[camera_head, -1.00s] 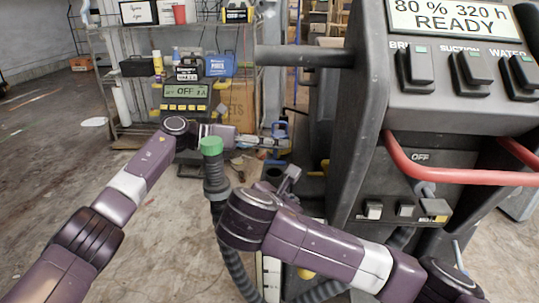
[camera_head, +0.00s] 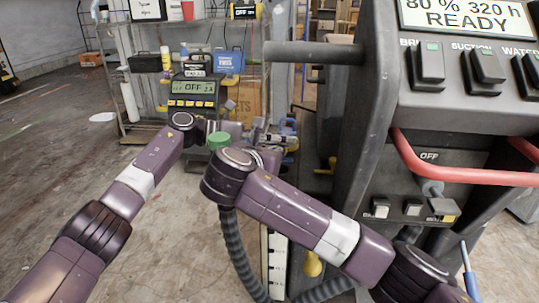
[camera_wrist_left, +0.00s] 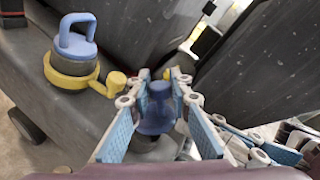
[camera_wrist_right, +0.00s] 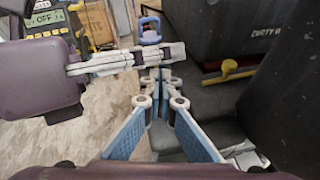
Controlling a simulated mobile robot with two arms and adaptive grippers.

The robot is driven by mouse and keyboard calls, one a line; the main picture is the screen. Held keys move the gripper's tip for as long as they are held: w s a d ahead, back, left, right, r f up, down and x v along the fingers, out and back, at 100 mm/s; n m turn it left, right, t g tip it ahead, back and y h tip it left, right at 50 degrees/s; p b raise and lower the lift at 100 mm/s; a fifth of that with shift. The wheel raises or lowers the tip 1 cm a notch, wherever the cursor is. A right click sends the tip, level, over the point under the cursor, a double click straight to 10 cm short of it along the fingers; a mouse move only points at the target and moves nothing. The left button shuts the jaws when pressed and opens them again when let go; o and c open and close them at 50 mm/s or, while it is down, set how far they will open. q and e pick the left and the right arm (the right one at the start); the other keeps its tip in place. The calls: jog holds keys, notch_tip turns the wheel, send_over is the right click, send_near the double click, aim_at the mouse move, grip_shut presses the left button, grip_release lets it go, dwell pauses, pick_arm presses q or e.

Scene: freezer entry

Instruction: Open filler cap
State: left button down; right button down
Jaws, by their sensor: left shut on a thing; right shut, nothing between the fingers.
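My left gripper (camera_wrist_left: 160,90) is shut on a blue knob-like piece (camera_wrist_left: 157,112) on the dark machine body; I cannot tell whether this is the filler cap. A blue cap with a loop handle (camera_wrist_left: 77,38) sits on a yellow collar (camera_wrist_left: 75,72) to its left in the left wrist view. In the head view the left gripper (camera_head: 274,138) reaches blue parts beside the machine. My right gripper (camera_wrist_right: 158,82) is shut and empty, just below the left gripper in the right wrist view. In the head view my right forearm mostly hides it.
The large dark machine (camera_head: 380,90) with a red handle (camera_head: 450,176) fills the right. A charger reading OFF (camera_head: 194,89) and a shelf (camera_head: 125,50) stand behind. The floor at left is open.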

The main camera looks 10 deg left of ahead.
jog(key=shift+x, duration=0.95)
